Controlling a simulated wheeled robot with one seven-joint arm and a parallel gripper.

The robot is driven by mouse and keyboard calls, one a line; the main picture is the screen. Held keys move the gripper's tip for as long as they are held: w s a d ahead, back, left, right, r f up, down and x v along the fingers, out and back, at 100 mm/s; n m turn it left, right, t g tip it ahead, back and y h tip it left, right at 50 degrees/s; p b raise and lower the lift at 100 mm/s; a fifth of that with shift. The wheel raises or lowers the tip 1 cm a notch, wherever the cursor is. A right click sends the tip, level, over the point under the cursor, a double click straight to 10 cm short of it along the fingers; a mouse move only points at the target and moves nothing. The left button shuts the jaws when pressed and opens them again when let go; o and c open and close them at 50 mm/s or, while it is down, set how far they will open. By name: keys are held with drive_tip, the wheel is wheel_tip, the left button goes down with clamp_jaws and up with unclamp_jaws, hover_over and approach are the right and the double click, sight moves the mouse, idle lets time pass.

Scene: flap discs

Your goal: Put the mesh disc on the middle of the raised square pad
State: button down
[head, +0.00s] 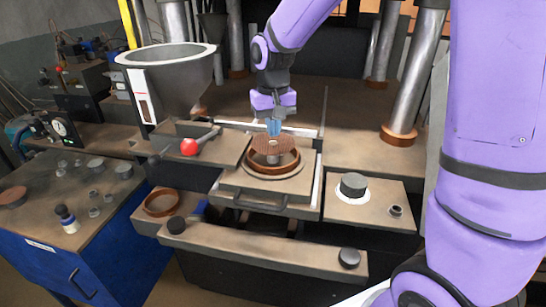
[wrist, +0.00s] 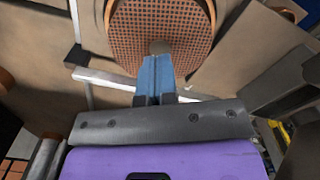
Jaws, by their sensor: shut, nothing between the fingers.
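The mesh disc (head: 270,143) is a round brown disc with a dotted pattern, lying over a rust-brown ring. It fills the top of the wrist view (wrist: 140,30), with a small grey hub at its middle. Below the ring is a raised square plate (head: 237,183) with a front handle, apparently the square pad. My gripper (head: 274,130) points down just above the disc. Its blue fingers are together and empty; in the wrist view the fingertips (wrist: 156,60) overlap the disc near its hub. I cannot tell whether they touch it.
A hopper (head: 170,80) and a red-knobbed lever (head: 189,147) stand to the left. A dark cylinder (head: 354,184) sits on a white circle on the right plate. A loose brown ring (head: 161,203) lies front left. Steel columns (head: 415,75) rise behind.

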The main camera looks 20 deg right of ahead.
drive_tip(key=shift+r, duration=2.3)
drive_tip(key=shift+s+d+r, duration=0.15)
drive_tip(key=shift+s+r, duration=0.05)
drive_tip(key=shift+r, duration=0.05)
drive_tip(key=s+d+r+t, duration=0.1)
drive_tip(key=s+d+r, duration=0.1)
drive_tip(key=s, duration=0.6)
drive_tip(key=s+d+r+t, duration=0.2)
drive_tip(key=s+r, duration=0.1)
drive_tip(key=s, duration=0.5)
drive_tip(key=s+d+r+t, duration=0.2)
drive_tip(key=s+d+r, duration=0.1)
drive_tip(key=s, duration=0.6)
drive_tip(key=shift+r+n, duration=0.25)
drive_tip(key=shift+n, duration=0.15)
